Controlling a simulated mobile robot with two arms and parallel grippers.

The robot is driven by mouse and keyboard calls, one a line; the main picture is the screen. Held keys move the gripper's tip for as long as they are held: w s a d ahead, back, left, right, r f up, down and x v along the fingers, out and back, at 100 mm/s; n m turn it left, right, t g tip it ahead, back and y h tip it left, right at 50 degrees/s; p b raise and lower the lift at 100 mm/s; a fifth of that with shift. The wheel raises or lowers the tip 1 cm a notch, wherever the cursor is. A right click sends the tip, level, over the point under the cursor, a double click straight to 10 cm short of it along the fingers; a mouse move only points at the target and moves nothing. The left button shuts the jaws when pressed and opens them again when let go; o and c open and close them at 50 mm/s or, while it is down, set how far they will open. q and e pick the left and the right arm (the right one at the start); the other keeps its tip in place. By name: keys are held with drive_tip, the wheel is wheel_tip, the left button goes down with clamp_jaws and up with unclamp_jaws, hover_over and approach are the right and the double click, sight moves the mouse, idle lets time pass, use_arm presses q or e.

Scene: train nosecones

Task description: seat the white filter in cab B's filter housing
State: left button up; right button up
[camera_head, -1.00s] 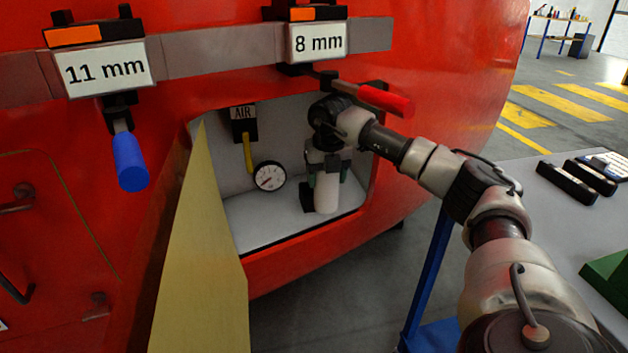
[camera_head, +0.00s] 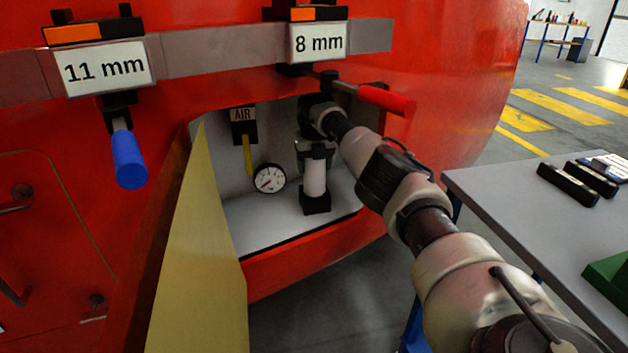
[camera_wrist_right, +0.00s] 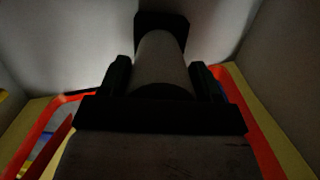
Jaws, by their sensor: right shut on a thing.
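The white filter (camera_head: 315,178) is upright inside the open recess of the red cab. My right gripper (camera_head: 315,150) is shut on its upper part. Its lower end meets the black filter housing (camera_head: 316,204) on the recess floor; how deep it sits in it I cannot tell. In the right wrist view the filter (camera_wrist_right: 160,60) lies between the two dark fingers (camera_wrist_right: 160,75), with the black housing (camera_wrist_right: 161,20) at its far end, in line with it. My left gripper is not in view.
A pressure gauge (camera_head: 269,178) and an AIR label (camera_head: 242,114) are left of the filter. A red-handled tool (camera_head: 387,99) hangs above my right arm. A yellowish open door panel (camera_head: 200,250) borders the recess on the left. A grey table (camera_head: 530,190) stands right.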

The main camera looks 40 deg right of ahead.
sight(314, 178)
drive_tip(key=shift+f, duration=0.4)
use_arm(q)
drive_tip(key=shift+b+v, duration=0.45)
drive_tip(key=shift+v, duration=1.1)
use_arm(e)
drive_tip(key=shift+f, duration=1.9)
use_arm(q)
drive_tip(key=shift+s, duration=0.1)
use_arm(e)
drive_tip(key=shift+f, duration=0.1)
drive_tip(key=o, duration=1.1)
drive_tip(key=shift+o, duration=0.2)
drive_tip(key=r, duration=0.2)
drive_tip(key=r+p, duration=0.1)
drive_tip(key=r, duration=0.2)
drive_tip(key=s+r+p, duration=0.1)
drive_tip(key=r, duration=0.1)
drive_tip(key=shift+a+r, duration=0.25)
drive_tip(key=shift+r, duration=0.1)
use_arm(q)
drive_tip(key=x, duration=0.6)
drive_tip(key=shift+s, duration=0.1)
